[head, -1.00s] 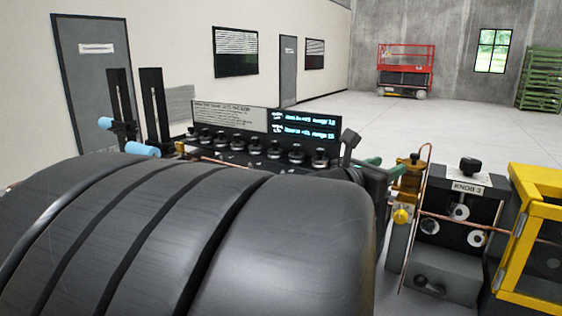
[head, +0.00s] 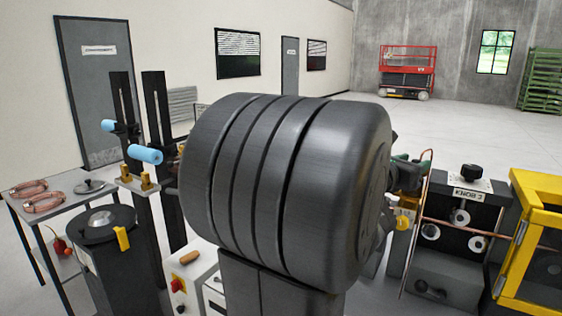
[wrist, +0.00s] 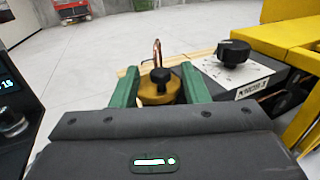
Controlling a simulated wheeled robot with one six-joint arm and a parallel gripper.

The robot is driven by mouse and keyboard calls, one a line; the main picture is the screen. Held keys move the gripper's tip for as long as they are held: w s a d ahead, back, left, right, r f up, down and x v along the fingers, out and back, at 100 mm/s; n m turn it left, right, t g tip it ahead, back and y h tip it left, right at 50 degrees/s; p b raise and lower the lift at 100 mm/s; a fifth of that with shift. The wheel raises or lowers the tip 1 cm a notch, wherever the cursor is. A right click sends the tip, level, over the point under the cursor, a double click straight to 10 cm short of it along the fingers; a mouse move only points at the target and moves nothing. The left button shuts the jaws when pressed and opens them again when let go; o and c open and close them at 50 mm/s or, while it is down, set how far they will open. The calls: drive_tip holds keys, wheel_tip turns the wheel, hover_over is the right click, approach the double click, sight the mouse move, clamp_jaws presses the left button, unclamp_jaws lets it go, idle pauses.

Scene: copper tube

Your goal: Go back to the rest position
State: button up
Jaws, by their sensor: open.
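My gripper (wrist: 158,84) shows in the wrist view with its two green fingers apart. A brass fitting with a black knob (wrist: 160,80) and an upright copper tube (wrist: 157,52) appear between or just beyond the fingers; I cannot tell how far away they are. Nothing is clearly held. In the head view my large dark arm link stands in the middle and hides most of the gripper.
A yellow frame (head: 520,250) stands at the far right, close to the gripper's right in the wrist view. At left are a table with copper coils (head: 40,196), a black round stand (head: 103,222) and black posts with blue rollers (head: 145,154). Open floor lies behind.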

drive_tip(key=b+v, duration=0.1)
drive_tip(key=v, duration=1.2)
drive_tip(key=p+x, duration=0.1)
drive_tip(key=x, duration=1.2)
drive_tip(key=shift+d, duration=0.1)
drive_tip(key=p, duration=0.2)
drive_tip(key=m+g+h+p, duration=0.1)
drive_tip(key=p, duration=0.1)
drive_tip(key=shift+w+a+r+g+p, duration=0.1)
drive_tip(key=shift+a+r+g+p, duration=0.1)
drive_tip(key=shift+a+g+p, duration=0.15)
